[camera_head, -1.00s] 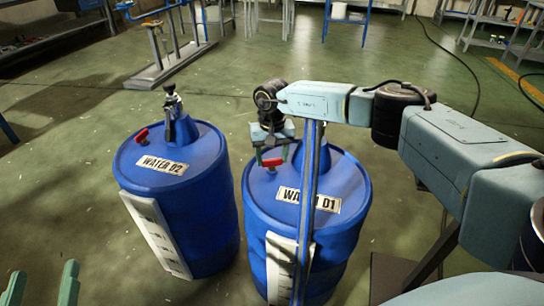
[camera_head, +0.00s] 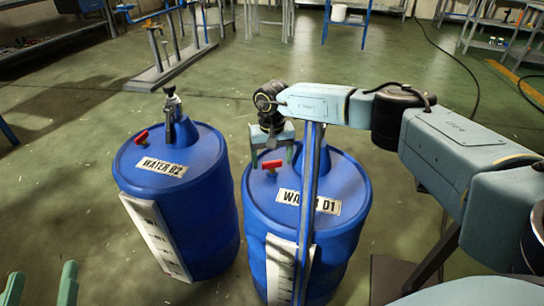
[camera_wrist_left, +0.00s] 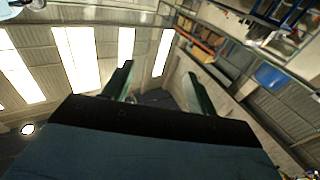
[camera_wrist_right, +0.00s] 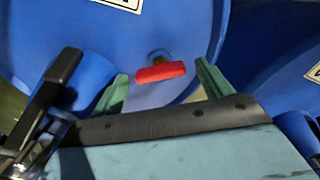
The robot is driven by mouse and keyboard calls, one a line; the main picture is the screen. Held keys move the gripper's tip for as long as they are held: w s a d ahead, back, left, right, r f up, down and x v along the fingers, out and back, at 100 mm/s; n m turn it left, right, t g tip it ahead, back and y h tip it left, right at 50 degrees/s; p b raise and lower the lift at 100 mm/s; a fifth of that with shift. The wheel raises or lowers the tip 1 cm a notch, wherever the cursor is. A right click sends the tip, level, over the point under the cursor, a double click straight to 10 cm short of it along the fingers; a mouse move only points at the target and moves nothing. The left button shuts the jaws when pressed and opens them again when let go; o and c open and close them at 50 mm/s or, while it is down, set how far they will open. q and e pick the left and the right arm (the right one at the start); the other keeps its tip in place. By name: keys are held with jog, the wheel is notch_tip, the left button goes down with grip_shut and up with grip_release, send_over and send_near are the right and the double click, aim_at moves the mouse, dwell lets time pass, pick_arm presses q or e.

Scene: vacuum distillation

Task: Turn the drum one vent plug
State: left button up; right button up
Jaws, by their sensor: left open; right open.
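Drum one (camera_head: 345,235) is a blue drum labelled WATER 01, standing upright on the floor. Its vent plug (camera_head: 271,165) has a red bar handle on the drum's top, left of the raised neck. My right gripper (camera_head: 272,160) is open just above it, one finger to each side. In the right wrist view the red vent plug (camera_wrist_right: 160,72) lies just beyond the open fingertips, apart from both. My left gripper (camera_head: 40,285) is open and empty at the bottom left, well away from the drums. The left wrist view shows its fingers (camera_wrist_left: 158,85) apart and empty.
A second blue drum (camera_head: 205,225), labelled WATER 02, stands to the left with its own red plug (camera_head: 142,136) and a tap fitting (camera_head: 172,103). A thin blue post (camera_head: 308,205) shows in front of drum one. Floor space is open behind the drums.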

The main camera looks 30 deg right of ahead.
aim_at(272, 162)
jog(key=shift+r, duration=0.1)
jog(key=shift+r, duration=0.2)
notch_tip(272, 162, up, 6)
jog(key=shift+f+p, duration=0.25)
jog(key=shift+p, duration=0.95)
pick_arm(q)
jog(key=s+a+f+g+y+p, duration=0.1)
jog(key=s+a+f+g+y, duration=0.1)
jog(key=s+f+g, duration=0.3)
jog(key=s+a+f+g+y+p, duration=0.1)
jog(key=s+a+f+g, duration=0.3)
jog(key=f+g, duration=0.4)
jog(key=shift+s+a+f+n+y, duration=0.15)
jog(key=shift+s+f+n+y, duration=0.4)
jog(key=shift+f, duration=0.7)
pick_arm(e)
notch_tip(272, 162, up, 7)
jog(key=shift+r, duration=0.15)
pick_arm(q)
jog(key=shift+s, duration=0.1)
